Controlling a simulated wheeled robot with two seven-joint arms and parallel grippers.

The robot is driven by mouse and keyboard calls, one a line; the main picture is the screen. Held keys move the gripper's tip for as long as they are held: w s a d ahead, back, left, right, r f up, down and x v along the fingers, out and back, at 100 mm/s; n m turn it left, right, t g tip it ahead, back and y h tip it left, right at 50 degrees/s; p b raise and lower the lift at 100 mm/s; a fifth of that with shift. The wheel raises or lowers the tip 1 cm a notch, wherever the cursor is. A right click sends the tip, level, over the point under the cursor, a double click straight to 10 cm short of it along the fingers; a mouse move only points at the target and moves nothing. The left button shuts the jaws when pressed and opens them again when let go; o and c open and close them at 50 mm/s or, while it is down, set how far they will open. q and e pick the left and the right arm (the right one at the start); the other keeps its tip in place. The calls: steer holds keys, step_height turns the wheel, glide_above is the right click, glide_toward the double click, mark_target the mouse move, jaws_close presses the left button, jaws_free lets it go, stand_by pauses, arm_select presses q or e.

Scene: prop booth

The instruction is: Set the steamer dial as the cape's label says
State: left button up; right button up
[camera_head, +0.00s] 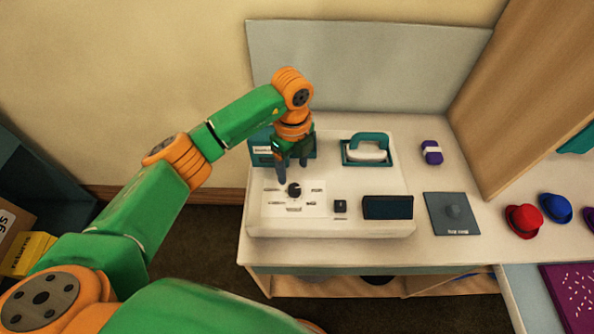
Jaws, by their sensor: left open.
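The steamer (350,221) is a white unit on the counter. Its round black dial (294,189) sits on a white panel with small labels around it, too small to read. My left gripper (292,178) points down just above and behind the dial, with its dark fingers apart. I cannot tell whether a finger touches the dial. A teal-handled iron-like head (368,148) rests in a holder at the back of the unit. A small black button (340,206) and a dark display (388,207) sit right of the dial. No cape label is identifiable. My right gripper is not in view.
A purple roll with a white band (431,152) and a grey mat (453,214) lie right of the steamer. Red (523,221) and blue (555,208) hats stand farther right. A grey backboard (365,65) rises behind. Boxes (26,252) stand at left.

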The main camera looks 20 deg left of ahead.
mark_target(294, 188)
arm_select(q)
steer(key=f, duration=0.1)
steer(key=s+f, duration=0.1)
steer(key=f, duration=0.1)
steer(key=f+p, duration=0.1)
steer(key=f, duration=0.1)
steer(key=shift+s+d+f, duration=0.1)
steer(key=shift+s+d, duration=0.1)
steer(key=shift+d, duration=0.2)
steer(key=shift+w+a+f, duration=0.1)
steer(key=shift+w+f, duration=0.2)
steer(key=shift+f, duration=0.05)
steer(key=shift+s, duration=0.1)
jaws_close()
